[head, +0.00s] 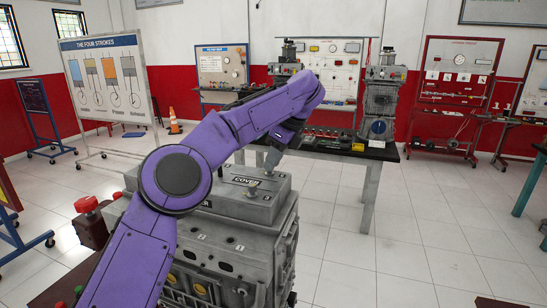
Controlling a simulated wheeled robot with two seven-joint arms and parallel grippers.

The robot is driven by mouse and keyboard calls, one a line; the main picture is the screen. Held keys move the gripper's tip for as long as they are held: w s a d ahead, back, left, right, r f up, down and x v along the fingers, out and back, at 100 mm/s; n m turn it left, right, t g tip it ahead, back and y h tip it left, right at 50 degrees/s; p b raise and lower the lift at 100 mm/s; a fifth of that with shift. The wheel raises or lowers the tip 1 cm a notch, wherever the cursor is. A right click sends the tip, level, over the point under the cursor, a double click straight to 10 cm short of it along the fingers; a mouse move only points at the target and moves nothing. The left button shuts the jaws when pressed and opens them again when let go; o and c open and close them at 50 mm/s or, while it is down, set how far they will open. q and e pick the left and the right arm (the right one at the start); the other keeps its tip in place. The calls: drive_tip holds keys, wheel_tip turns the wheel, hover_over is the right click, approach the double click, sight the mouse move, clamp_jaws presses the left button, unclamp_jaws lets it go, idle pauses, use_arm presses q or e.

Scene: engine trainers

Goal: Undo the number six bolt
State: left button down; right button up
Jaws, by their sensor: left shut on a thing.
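My left gripper (270,170) reaches down from the upper right of my purple arm to the top of the grey engine trainer. Its fingertips are at the far right part of the block marked COVER (233,202). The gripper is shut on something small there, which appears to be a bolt. The fingers hide most of it, and no number six can be read on it. The engine body (222,248) stands below the cover, with its left part hidden behind my arm. My right gripper is not in view.
A dark workbench (385,151) with engine parts and upright units stands behind. A Four Strokes board (106,75) is at the left, and a red-framed panel (459,70) at the right. A red knob (86,204) is left of the engine.

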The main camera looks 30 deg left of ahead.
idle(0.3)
use_arm(q)
drive_tip(key=c, duration=1)
unclamp_jaws()
drive_tip(key=shift+a, duration=0.1)
drive_tip(key=p+v, duration=0.6)
drive_tip(key=v, duration=0.4)
drive_tip(key=shift+r, duration=0.25)
